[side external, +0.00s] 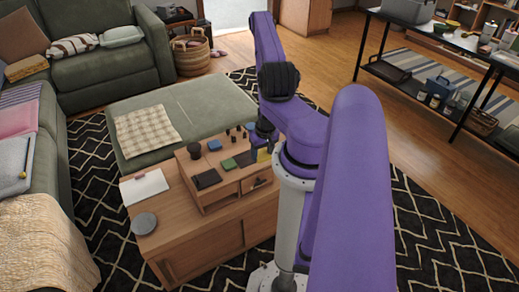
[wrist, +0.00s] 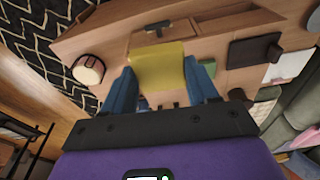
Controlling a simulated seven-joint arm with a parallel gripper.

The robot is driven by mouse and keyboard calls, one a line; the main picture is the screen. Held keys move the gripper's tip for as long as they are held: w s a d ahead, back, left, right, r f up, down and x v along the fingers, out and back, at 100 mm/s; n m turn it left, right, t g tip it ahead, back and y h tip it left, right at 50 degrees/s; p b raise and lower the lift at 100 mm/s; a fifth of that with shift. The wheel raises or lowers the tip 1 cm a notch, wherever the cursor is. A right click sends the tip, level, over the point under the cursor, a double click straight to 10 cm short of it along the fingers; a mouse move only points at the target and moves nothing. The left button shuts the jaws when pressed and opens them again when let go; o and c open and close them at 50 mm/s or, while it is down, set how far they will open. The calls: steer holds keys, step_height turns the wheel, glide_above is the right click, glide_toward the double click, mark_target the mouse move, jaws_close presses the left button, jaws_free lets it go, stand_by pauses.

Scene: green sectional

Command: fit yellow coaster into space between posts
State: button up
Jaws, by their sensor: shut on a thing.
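My gripper (wrist: 163,80) has its two blue fingers shut on the yellow coaster (wrist: 158,64), which stands out flat between them in the wrist view. In the side view my gripper (side external: 261,140) is at the right end of the wooden desk unit, and a sliver of the yellow coaster (side external: 262,155) shows below it. Small dark posts (side external: 238,131) stand on the unit's top, just left of my gripper. The space between the posts is not clear in either view; the coaster and fingers cover part of the wrist view.
On the wooden unit (side external: 222,197) are a green coaster (side external: 229,164), a blue coaster (side external: 214,145), a black square (side external: 207,180) and a dark cup (side external: 195,150). A notebook (side external: 144,187) and a grey disc (side external: 144,223) lie left. A green ottoman (side external: 205,105) is behind.

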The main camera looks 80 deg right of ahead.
steer(key=w+a+r+n, duration=0.1)
steer(key=w+r+n, duration=0.1)
steer(key=w+r, duration=0.45)
steer(key=w+a+r+n, duration=0.1)
steer(key=w+r+n, duration=0.15)
steer(key=w, duration=0.65)
steer(key=w+a+r+n+y, duration=0.1)
steer(key=w+a+r+n, duration=0.3)
steer(key=w+a+r, duration=1)
steer(key=w+d+f+m, duration=0.15)
steer(key=d+f, duration=0.35)
steer(key=d, duration=0.6)
steer(key=w+d+f+m, duration=0.15)
steer(key=d+f, duration=0.35)
steer(key=d, duration=0.5)
steer(key=shift+s+d+f+m+h, duration=0.15)
steer(key=shift+s+d+f+m, duration=0.65)
steer(key=shift+s+d+f, duration=2.1)
steer(key=shift+s+d+f+m+h, duration=0.1)
steer(key=shift+s+d+f+m, duration=0.65)
steer(key=shift+s+d+f, duration=2.1)
steer(key=shift+s+d+f+m+h, duration=0.15)
steer(key=shift+s+d+f+m, duration=1)
steer(key=shift+d+f, duration=3.15)
